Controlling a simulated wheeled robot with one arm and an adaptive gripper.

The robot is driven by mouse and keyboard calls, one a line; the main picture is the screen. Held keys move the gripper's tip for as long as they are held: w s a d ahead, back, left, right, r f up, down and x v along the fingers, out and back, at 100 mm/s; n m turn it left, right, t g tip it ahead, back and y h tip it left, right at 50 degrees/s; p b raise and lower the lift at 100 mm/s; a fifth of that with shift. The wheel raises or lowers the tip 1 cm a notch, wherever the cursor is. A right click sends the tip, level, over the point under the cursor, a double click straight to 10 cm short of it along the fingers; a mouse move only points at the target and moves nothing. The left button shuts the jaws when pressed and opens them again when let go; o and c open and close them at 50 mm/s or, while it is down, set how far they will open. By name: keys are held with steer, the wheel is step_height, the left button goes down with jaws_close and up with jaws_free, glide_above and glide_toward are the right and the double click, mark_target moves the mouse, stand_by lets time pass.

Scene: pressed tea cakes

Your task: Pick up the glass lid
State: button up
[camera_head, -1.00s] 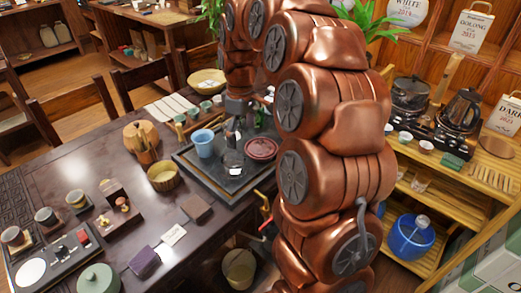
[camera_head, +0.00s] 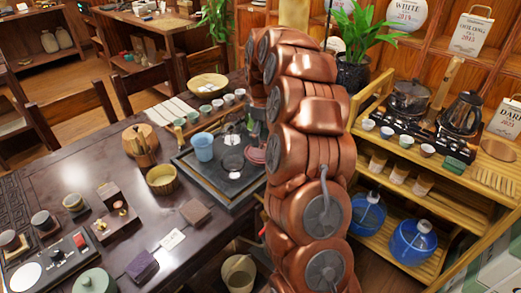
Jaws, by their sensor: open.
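A small clear glass piece (camera_head: 232,162) stands on the dark tea tray (camera_head: 208,188). Another clear shape (camera_head: 231,140) shows just behind it; I cannot tell which of the two is the glass lid. My gripper (camera_head: 250,133) points down over the right part of the tray, to the right of the glass pieces and apart from them in the picture. It is open, small and partly hidden behind my own arm. A reddish dish (camera_head: 255,156) is partly covered by my arm.
A light blue cup (camera_head: 202,147) stands left of the glass on the tray. A yellow bowl (camera_head: 161,180) and a wooden tool holder (camera_head: 141,143) stand left of the tray. Several small cups line its back. A bamboo shelf (camera_head: 400,188) stands at right.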

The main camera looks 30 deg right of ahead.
mark_target(261, 144)
steer(key=shift+w+a+f+p, duration=0.1)
steer(key=shift+f+p, duration=0.35)
steer(key=shift+f, duration=1.9)
steer(key=c, duration=1.5)
steer(key=shift+c, duration=0.2)
